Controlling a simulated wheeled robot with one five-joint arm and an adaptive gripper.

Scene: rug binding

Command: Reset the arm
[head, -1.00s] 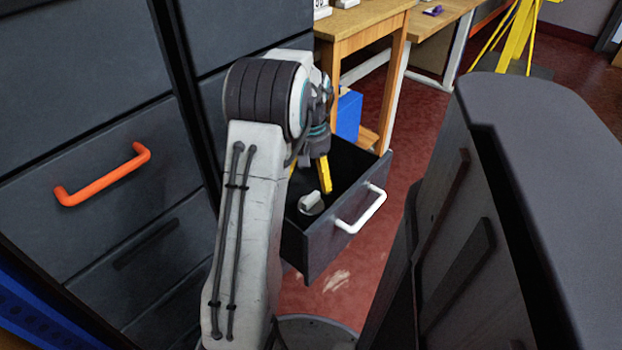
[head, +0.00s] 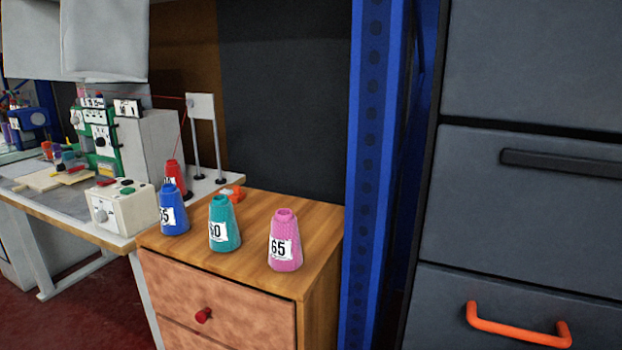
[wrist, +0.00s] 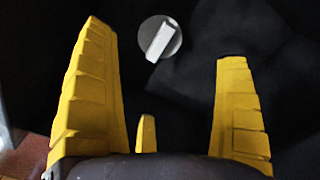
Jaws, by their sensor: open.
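My gripper (wrist: 162,42) shows in the wrist view with its yellow fingers spread wide and nothing between them. Beyond the fingertips, a small round grey piece with a pale raised bar (wrist: 160,38) lies on a black surface (wrist: 185,95). I cannot tell the gap between it and the fingers. My arm and gripper are not in the head view now.
In the head view, a wooden cabinet (head: 318,305) carries blue (head: 172,212), teal (head: 223,225) and pink (head: 285,242) thread cones. A blue post (head: 365,150) separates it from dark drawers with an orange handle (head: 515,330). A sewing machine (head: 150,145) stands on the left bench.

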